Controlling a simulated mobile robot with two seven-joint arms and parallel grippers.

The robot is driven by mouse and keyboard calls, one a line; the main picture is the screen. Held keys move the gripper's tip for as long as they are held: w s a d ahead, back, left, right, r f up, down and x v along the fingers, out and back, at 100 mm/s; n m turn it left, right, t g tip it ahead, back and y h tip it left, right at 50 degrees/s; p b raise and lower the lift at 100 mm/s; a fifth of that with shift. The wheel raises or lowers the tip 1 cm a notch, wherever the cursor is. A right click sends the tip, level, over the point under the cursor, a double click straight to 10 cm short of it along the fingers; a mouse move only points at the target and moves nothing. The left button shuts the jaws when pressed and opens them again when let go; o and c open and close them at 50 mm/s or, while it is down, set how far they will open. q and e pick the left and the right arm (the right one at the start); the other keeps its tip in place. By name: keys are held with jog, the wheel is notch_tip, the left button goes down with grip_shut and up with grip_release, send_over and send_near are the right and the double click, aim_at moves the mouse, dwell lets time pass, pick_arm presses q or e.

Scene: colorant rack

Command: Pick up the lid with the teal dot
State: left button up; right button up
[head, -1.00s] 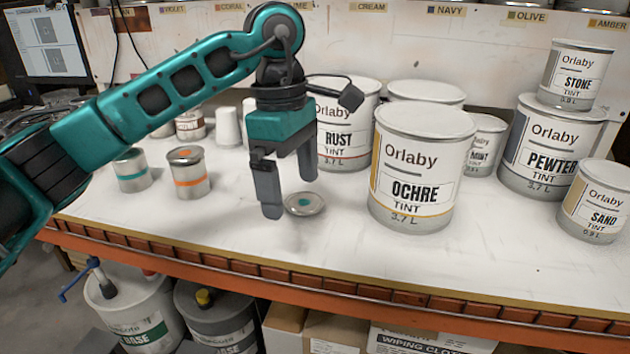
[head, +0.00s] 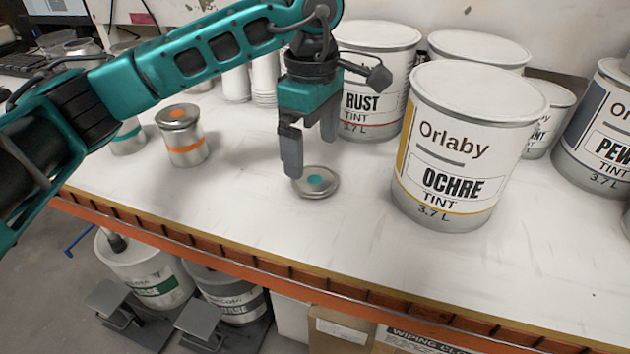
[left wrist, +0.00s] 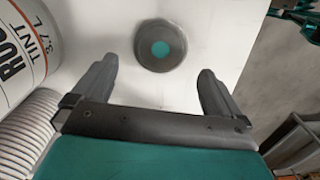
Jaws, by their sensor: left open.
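The lid with the teal dot (head: 316,181) is a small round metal lid lying flat on the white bench. It also shows in the left wrist view (left wrist: 160,46), centred ahead of the fingers. My left gripper (head: 311,157) is open and empty, just above and behind the lid in the head view. In the left wrist view the fingers (left wrist: 158,85) stand apart, with the lid beyond their tips and not between them. My right gripper is not in view.
The OCHRE can (head: 455,150) stands right of the lid and the RUST can (head: 372,90) behind it. An orange-banded tin (head: 184,140) and a teal-banded tin (head: 127,138) stand to the left. The bench's front edge (head: 240,252) is near; bench in front is clear.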

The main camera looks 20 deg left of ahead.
aim_at(314, 179)
pick_arm(q)
jog(key=shift+d+f, duration=0.1)
jog(key=shift+f, duration=2.7)
jog(key=shift+c, duration=0.3)
jog(key=c, duration=0.8)
jog(key=shift+r, duration=0.15)
